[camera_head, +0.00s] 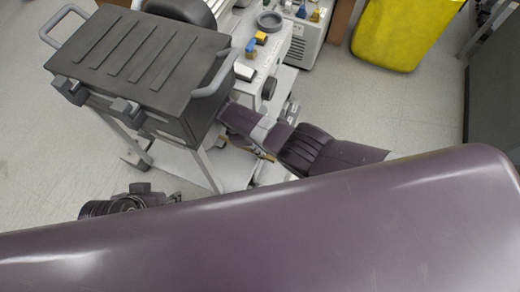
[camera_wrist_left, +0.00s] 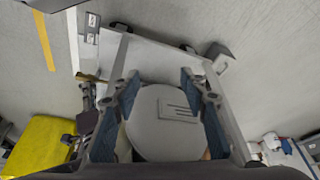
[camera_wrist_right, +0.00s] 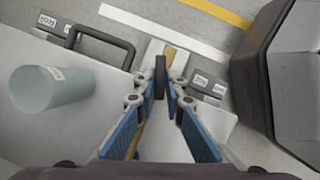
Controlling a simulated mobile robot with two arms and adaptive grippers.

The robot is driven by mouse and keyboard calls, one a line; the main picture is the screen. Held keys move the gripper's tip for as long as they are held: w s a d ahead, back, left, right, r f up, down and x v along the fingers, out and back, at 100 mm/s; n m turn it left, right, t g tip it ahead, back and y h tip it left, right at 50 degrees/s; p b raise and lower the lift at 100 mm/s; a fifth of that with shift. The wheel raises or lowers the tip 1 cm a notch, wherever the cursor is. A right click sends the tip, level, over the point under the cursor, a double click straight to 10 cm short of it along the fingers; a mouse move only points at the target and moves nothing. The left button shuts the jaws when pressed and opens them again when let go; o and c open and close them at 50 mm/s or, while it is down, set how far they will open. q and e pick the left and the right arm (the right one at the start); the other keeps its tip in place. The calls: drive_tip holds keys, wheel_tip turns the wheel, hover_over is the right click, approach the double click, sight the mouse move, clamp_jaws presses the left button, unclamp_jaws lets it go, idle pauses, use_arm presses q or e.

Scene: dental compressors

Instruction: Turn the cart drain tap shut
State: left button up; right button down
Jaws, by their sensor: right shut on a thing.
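In the right wrist view, my right gripper (camera_wrist_right: 160,90) is shut on a narrow black upright piece (camera_wrist_right: 160,72), which looks like the tap handle. The tap's body and outlet are hidden, so its turn position cannot be told. In the left wrist view, my left gripper (camera_wrist_left: 160,76) is open, with its blue-padded fingers apart. A round grey lid (camera_wrist_left: 165,125) shows between and beyond them; contact cannot be told. In the head view, the fingertips of both grippers are hidden.
A dark grey case (camera_head: 145,50) with handles stands at the left in the head view. A white unit (camera_head: 262,60) is behind it, and a yellow bin (camera_head: 405,30) stands at the back right. A pale cylinder (camera_wrist_right: 50,88) is left of my right gripper. Floor is clear right of centre.

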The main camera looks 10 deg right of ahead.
drive_tip(key=shift+w+d+m+g+b, duration=0.15)
drive_tip(key=shift+m+g+b, duration=0.3)
drive_tip(key=shift+m, duration=0.55)
use_arm(q)
drive_tip(key=w+d+r+t, duration=0.2)
drive_tip(key=w+r+t, duration=0.1)
drive_tip(key=w, duration=0.4)
drive_tip(key=shift+w+d+t+h, duration=0.2)
drive_tip(key=shift+t+h, duration=0.1)
drive_tip(key=shift+h, duration=0.1)
use_arm(e)
drive_tip(key=c, duration=2)
unclamp_jaws()
